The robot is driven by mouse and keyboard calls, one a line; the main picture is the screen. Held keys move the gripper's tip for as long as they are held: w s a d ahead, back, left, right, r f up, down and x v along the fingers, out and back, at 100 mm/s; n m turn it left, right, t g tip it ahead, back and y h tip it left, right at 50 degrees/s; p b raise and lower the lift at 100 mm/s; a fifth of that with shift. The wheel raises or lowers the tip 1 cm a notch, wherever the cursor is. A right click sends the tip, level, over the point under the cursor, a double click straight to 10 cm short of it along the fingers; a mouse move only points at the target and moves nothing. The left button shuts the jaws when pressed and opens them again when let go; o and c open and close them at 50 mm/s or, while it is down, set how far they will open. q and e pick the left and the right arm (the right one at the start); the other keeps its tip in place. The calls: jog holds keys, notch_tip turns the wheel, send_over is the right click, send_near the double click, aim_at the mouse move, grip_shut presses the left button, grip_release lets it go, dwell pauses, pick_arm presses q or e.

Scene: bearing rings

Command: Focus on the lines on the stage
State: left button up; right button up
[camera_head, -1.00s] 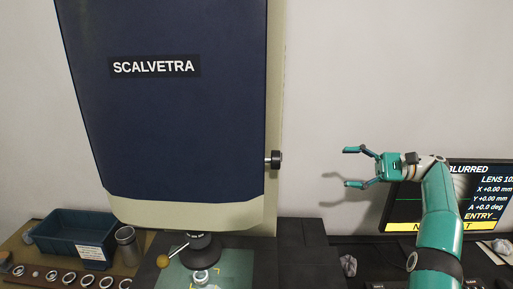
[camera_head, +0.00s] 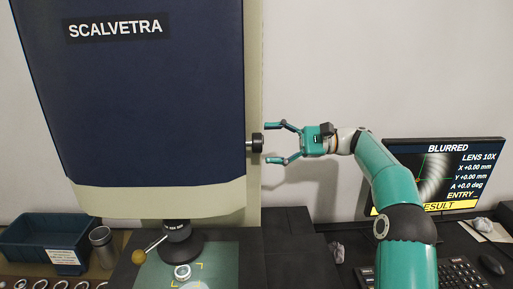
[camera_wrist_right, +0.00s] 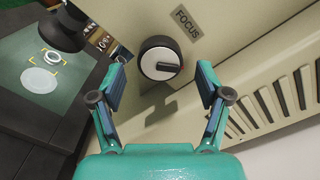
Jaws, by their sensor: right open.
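The focus knob (camera_head: 257,142) is a black knob on the right side of the large blue and cream SCALVETRA machine (camera_head: 140,110). In the right wrist view the knob (camera_wrist_right: 160,59) has a pale face with a dark bar, below a FOCUS label (camera_wrist_right: 187,22). My right gripper (camera_head: 272,144) is open and empty, its fingers pointing at the knob. In the right wrist view the knob sits between and beyond the fingertips (camera_wrist_right: 160,75), apart from them. The stage (camera_head: 222,262) holds a ring (camera_head: 182,271) near yellow corner lines under the lens. My left gripper is not in view.
The monitor (camera_head: 440,175) at right reads BLURRED, LENS 10X, with a soft grey picture. A keyboard (camera_head: 455,272) and mouse (camera_head: 491,264) lie below it. A blue bin (camera_head: 45,240), a metal cup (camera_head: 103,245) and several rings are at left. A yellow-ball lever (camera_head: 139,257) stands beside the stage.

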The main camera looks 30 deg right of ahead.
aim_at(258, 143)
jog(key=shift+x, duration=1.85)
jog(key=c, duration=1)
jog(key=shift+a+r, duration=0.1)
jog(key=shift+a, duration=0.1)
jog(key=shift+c, duration=0.8)
jog(key=shift+d, duration=0.2)
